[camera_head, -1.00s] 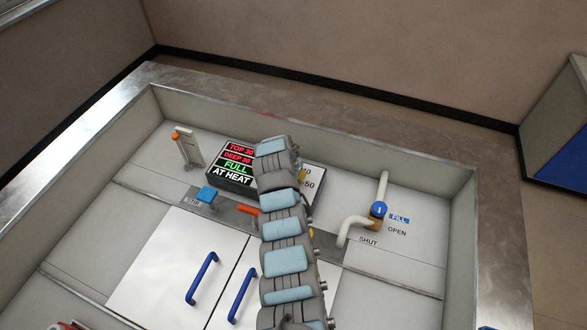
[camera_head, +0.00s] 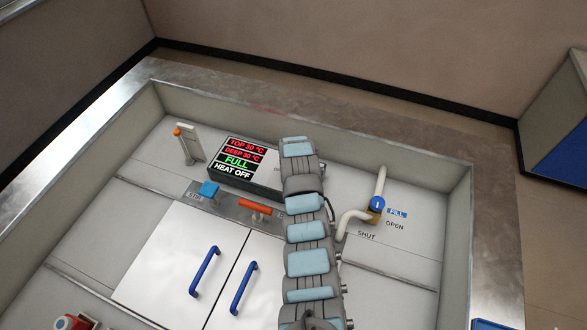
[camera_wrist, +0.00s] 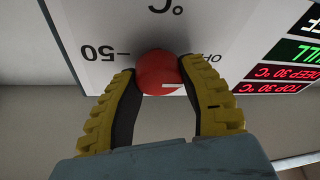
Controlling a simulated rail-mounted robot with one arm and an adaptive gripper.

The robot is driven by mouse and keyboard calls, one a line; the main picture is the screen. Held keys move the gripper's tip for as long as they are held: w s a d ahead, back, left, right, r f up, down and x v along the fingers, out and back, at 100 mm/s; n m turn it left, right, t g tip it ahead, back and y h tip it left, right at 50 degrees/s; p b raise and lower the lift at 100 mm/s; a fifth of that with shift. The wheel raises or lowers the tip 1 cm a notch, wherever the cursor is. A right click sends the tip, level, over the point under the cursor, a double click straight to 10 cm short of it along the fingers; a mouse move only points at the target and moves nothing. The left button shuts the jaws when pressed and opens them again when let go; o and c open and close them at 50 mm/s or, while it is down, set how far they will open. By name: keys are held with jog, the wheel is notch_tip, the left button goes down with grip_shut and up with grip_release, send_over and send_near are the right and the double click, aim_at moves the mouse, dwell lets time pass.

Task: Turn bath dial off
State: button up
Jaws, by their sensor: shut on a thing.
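The red round bath dial (camera_wrist: 158,80) sits on a white panel (camera_wrist: 105,22) in the wrist view, with a small white mark on its face. The panel text appears upside down, with "50" to the left of the dial and a partly covered "OFF" label to its right. My gripper (camera_wrist: 158,70) is shut on the dial, one yellow-and-black finger on each side. In the head view my arm covers the dial and gripper. The display (camera_head: 238,160) there reads "HEAT OFF" on its bottom line, with "FULL" in green above it.
A blue stir knob (camera_head: 208,189) and a red-orange handle (camera_head: 255,208) are left of my arm. A fill valve with a blue knob (camera_head: 377,203) and white pipe stands to the right. Blue door handles (camera_head: 205,272) rise from the white lids.

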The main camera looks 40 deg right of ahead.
jog(key=shift+f, duration=0.15)
jog(key=o, duration=1.2)
jog(key=shift+v, duration=6.1)
